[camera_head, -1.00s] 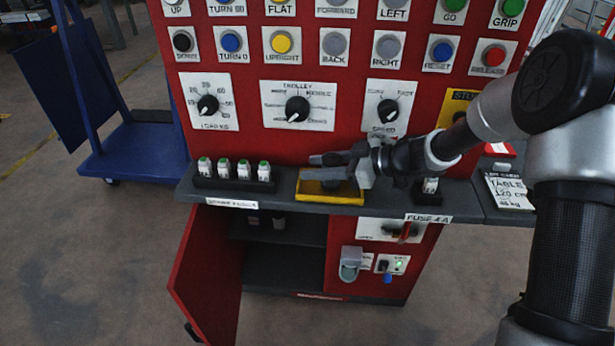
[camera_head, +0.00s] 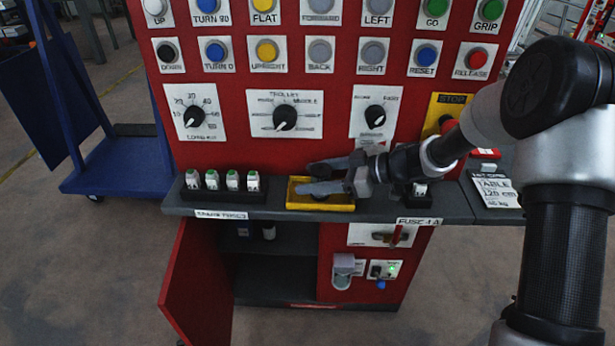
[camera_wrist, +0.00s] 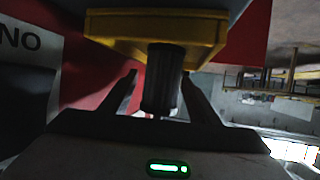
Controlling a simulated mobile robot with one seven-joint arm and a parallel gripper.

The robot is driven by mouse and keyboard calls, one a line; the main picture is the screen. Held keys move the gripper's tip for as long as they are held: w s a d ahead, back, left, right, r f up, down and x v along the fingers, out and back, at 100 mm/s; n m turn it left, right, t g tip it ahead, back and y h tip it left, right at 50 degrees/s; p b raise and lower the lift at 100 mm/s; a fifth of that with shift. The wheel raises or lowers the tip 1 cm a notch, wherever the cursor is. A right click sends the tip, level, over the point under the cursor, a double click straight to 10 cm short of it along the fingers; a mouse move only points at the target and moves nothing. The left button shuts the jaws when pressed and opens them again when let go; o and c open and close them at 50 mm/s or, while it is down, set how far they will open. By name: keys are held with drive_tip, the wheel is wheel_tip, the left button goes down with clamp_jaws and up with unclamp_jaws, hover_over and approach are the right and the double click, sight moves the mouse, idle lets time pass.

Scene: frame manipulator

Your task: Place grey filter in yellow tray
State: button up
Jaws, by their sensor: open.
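The yellow tray (camera_head: 295,205) sits on the grey ledge of the red panel. My gripper (camera_head: 319,179) reaches in from the right over the tray, its fingers pointing left. In the wrist view, the dark grey cylindrical filter (camera_wrist: 162,80) is between my open fingers (camera_wrist: 160,95), with a gap visible on at least one side. One end of the filter meets the yellow tray (camera_wrist: 150,42) in that view. In the head view the filter is mostly hidden by my fingers, with only a dark shape in the tray below them.
A dark rack with several green-topped white fuses (camera_head: 231,182) stands left of the tray. The panel's knobs (camera_head: 285,117) and buttons are above. A red cabinet door (camera_head: 195,285) hangs open below. A blue trolley (camera_head: 120,165) stands at left.

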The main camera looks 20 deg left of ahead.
drive_tip(key=p+v, duration=0.2)
drive_tip(key=v, duration=0.8)
drive_tip(key=shift+s+d, duration=0.1)
